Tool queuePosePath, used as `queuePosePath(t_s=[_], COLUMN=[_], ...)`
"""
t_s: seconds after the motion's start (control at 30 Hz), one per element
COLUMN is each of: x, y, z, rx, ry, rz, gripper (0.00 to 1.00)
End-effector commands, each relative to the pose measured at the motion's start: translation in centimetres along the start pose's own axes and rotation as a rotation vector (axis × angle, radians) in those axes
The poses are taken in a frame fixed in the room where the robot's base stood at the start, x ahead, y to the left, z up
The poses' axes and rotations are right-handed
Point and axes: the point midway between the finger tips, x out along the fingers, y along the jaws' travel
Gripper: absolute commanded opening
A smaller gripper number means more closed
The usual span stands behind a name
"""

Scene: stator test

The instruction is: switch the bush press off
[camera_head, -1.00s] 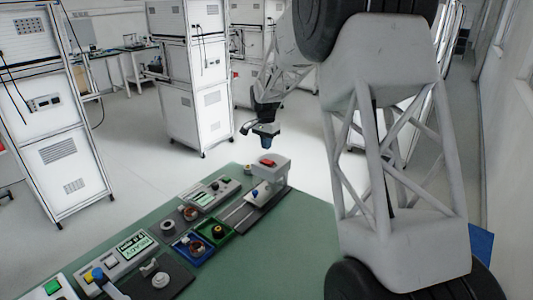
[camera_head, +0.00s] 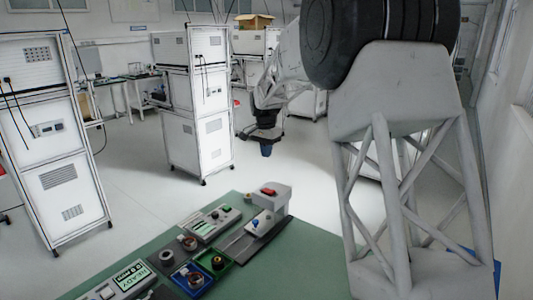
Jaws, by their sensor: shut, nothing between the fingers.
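The grey unit that looks like the bush press (camera_head: 274,208) stands at the far right end of the green bench. A red switch part (camera_head: 269,191) sits on top of its head; its on or off position is too small to tell. A small blue part (camera_head: 255,222) shows on the light block below the head, by the rails. My gripper (camera_head: 266,150) points down above the press, clear of the red switch in the picture. Its tip is small and dark blue, shut and empty.
A control box (camera_head: 213,222) with a green button, a blue tray (camera_head: 178,284) and a green tray (camera_head: 233,266) holding parts lie left of the press. A box with a READY screen (camera_head: 133,279) is nearer. White cabinets (camera_head: 188,95) stand behind. My arm covers the right side.

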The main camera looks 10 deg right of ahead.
Motion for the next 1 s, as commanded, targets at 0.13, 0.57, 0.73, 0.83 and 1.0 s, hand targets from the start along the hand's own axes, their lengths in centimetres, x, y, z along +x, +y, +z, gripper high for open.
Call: queuePosePath(t_s=[0.13, 0.57, 0.73, 0.83, 1.0], x=[0.01, -0.16, -0.18, -0.18, 0.06], y=[0.00, 0.08, 0.10, 0.10, 0.12], z=[0.03, 0.46, 0.44, 0.43, 0.43], rx=[0.000, 0.000, 0.000, 0.000, 0.000], ry=[0.000, -0.001, -0.001, -0.001, -0.001], rz=[0.005, 0.079, 0.081, 0.081, 0.081], gripper=[0.00, 0.00, 0.00, 0.00, 0.00])
